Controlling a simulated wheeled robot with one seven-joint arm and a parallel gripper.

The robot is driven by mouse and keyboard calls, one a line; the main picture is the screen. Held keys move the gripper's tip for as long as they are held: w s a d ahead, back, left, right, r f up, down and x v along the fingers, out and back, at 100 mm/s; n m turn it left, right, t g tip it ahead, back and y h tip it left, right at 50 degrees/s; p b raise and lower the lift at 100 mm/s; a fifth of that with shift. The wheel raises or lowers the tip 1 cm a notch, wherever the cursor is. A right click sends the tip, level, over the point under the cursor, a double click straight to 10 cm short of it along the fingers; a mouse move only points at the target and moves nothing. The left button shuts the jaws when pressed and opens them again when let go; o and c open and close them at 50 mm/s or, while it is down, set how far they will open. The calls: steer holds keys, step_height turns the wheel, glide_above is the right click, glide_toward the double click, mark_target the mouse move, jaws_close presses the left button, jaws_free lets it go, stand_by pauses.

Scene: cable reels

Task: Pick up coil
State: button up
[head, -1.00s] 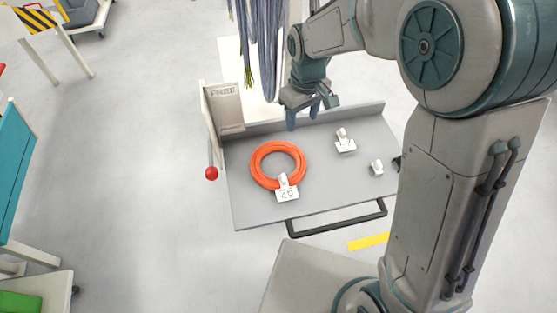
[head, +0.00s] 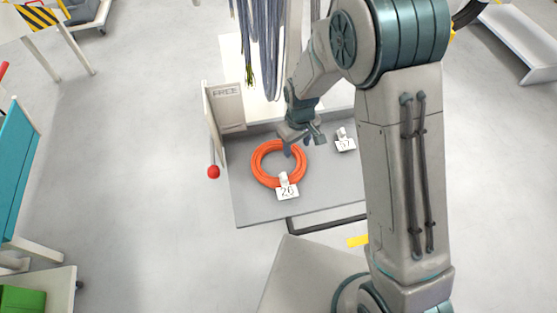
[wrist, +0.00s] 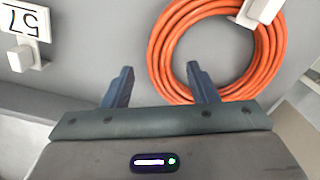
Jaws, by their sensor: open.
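The orange coil (head: 259,170) lies flat on the grey tray (head: 245,208), with a white tag (head: 287,192) marked 26 at its near edge. It also shows in the wrist view (wrist: 165,52), at the upper right. My gripper (head: 298,150) is open and empty, over the far right part of the coil in the head view. In the wrist view, my gripper's fingers (wrist: 160,85) stand apart; the right finger overlaps the coil's ring and the left one is over bare tray. I cannot tell the height between fingers and coil.
A second white tag (head: 345,144), marked 57, sits right of the coil. A panel reading FREE (head: 228,105) stands at the tray's left, near a red ball knob (head: 213,172). Grey-blue cables (head: 262,50) hang behind. A black handle (head: 330,220) runs along the front.

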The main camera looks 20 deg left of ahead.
steer(key=shift+f, duration=0.95)
jaws_close()
steer(key=shift+r, duration=0.1)
steer(key=shift+r+b, duration=0.4)
steer(key=shift+r, duration=1.45)
steer(key=w+d+r+b, duration=0.2)
steer(key=d+r, duration=0.5)
steer(key=d, duration=0.4)
steer(key=shift+w+d, duration=0.15)
steer(key=shift+d, duration=0.1)
steer(key=shift+r, duration=0.1)
